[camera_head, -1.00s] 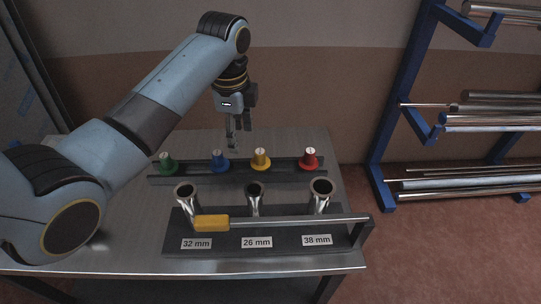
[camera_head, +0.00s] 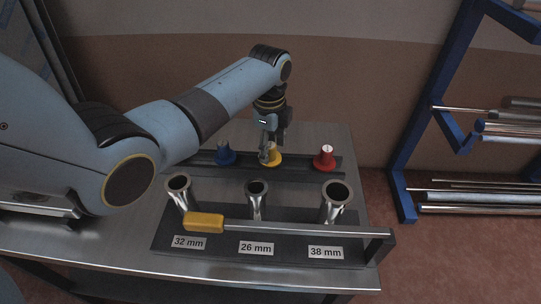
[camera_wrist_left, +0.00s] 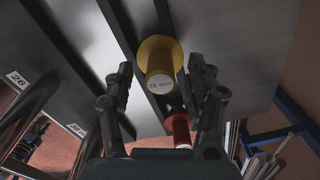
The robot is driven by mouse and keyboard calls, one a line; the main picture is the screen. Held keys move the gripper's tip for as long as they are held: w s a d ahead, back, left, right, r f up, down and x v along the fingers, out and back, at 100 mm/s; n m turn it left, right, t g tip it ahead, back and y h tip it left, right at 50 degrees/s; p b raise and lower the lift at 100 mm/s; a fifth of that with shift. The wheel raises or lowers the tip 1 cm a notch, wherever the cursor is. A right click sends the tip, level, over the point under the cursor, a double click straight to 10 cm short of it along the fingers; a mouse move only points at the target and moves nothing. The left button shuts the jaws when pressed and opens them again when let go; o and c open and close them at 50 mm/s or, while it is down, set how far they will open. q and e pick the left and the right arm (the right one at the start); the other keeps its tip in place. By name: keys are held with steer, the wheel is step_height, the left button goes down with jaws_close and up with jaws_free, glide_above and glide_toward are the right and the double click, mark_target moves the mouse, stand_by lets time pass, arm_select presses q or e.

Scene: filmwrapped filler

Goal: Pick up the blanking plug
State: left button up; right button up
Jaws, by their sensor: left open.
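In the left wrist view, the yellow plug (camera_wrist_left: 160,70) shows between the two open fingers (camera_wrist_left: 160,66), with a gap on each side. Its pale end label seems to read 26 mm. The green plug is hidden behind my arm. My right gripper is out of view.
Three upright metal tubes, the left one (camera_head: 179,183), the middle one (camera_head: 256,189) and the right one (camera_head: 336,192), stand on a base labelled 32, 26 and 38 mm. A yellow-handled bar (camera_head: 204,222) crosses in front. A blue rack (camera_head: 404,170) holds rods at right.

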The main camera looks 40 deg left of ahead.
arm_select(q)
steer(key=shift+f, duration=0.85)
jaws_close()
steer(key=shift+r, duration=0.1)
